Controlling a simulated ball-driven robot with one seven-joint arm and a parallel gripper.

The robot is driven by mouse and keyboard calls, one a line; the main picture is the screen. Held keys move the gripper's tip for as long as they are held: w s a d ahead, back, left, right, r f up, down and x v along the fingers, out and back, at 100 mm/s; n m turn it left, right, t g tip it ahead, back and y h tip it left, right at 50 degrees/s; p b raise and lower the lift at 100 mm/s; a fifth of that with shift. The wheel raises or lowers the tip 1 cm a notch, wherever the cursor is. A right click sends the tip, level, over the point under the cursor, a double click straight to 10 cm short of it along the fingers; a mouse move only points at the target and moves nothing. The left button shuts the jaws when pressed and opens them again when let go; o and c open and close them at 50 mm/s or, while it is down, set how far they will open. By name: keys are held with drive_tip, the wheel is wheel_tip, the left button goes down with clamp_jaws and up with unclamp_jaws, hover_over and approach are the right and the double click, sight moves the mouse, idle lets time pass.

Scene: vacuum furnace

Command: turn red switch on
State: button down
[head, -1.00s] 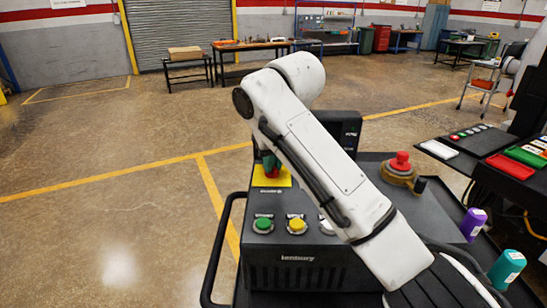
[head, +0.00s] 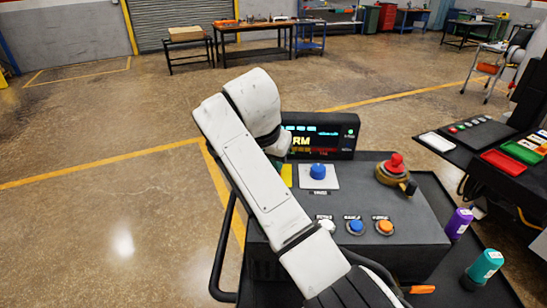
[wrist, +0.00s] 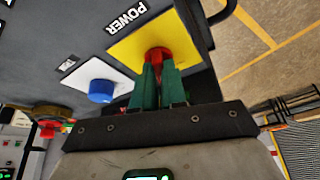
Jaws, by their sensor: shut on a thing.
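The red switch (wrist: 157,54) sits on a yellow plate (wrist: 128,46) beside the word POWER in the wrist view. My gripper (wrist: 159,70) has its green fingers closed around the switch's sides. In the head view my arm hides the switch and the gripper, and only a sliver of the yellow plate (head: 287,175) shows. The display (head: 330,140) behind the panel is lit with coloured text, partly covered by my arm.
A blue knob (head: 318,173) on a white plate is right of the yellow plate. A red-topped knob (head: 396,165) stands farther right. White, blue (head: 355,227) and orange (head: 384,227) buttons line the front. Purple (head: 459,224) and teal (head: 484,267) bottles stand at right.

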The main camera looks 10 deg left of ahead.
drive_tip(key=shift+m+h, duration=0.3)
drive_tip(key=shift+m, duration=0.4)
drive_tip(key=c, duration=1.2)
unclamp_jaws()
drive_tip(key=shift+a+r, duration=0.1)
drive_tip(key=shift+v, duration=5.3)
